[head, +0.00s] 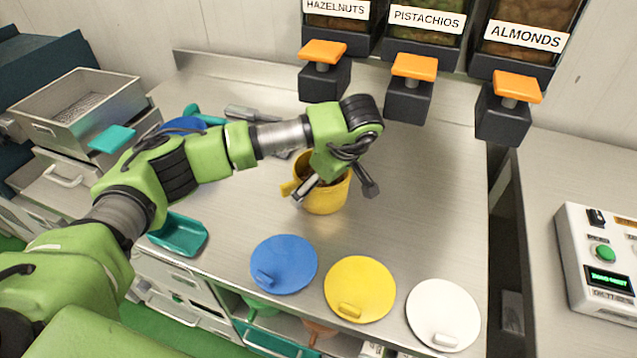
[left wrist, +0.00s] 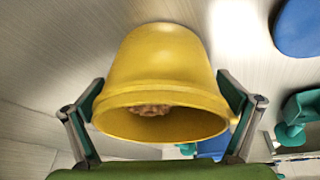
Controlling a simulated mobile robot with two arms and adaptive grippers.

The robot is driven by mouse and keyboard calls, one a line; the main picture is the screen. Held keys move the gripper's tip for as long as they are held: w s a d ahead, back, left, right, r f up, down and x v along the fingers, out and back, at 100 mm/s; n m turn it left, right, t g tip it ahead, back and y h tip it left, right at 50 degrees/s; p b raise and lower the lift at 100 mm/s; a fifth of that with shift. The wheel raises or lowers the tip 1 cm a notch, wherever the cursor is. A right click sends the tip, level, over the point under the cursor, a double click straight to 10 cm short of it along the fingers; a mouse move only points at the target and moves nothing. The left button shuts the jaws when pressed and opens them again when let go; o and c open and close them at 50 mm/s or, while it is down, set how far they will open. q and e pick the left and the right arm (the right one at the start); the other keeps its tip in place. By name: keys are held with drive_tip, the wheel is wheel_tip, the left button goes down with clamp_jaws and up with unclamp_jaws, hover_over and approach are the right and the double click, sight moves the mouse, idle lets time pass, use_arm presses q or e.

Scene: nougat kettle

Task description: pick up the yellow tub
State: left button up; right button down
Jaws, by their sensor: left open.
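The yellow tub (head: 326,199) stands on the steel counter in the middle of the head view, with a small tab on its left side. My left gripper (head: 336,189) is above it, jaws open, with one finger on each side of the tub. My wrist hides part of the tub's mouth. In the left wrist view the yellow tub (left wrist: 160,65) sits between the two fingers of the left gripper (left wrist: 162,93), and brownish contents show inside its rim. Whether the fingers touch its wall I cannot tell. My right gripper is not in view.
Blue (head: 284,262), yellow (head: 360,288) and white (head: 443,312) lids lie along the counter's front. A teal scoop (head: 180,236) lies at left. Nut dispensers with orange levers (head: 414,67) overhang the back. A control box (head: 600,258) stands at right. Counter right of the tub is clear.

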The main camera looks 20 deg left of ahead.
use_arm(q)
drive_tip(key=c, duration=1.4)
drive_tip(key=shift+o, duration=0.2)
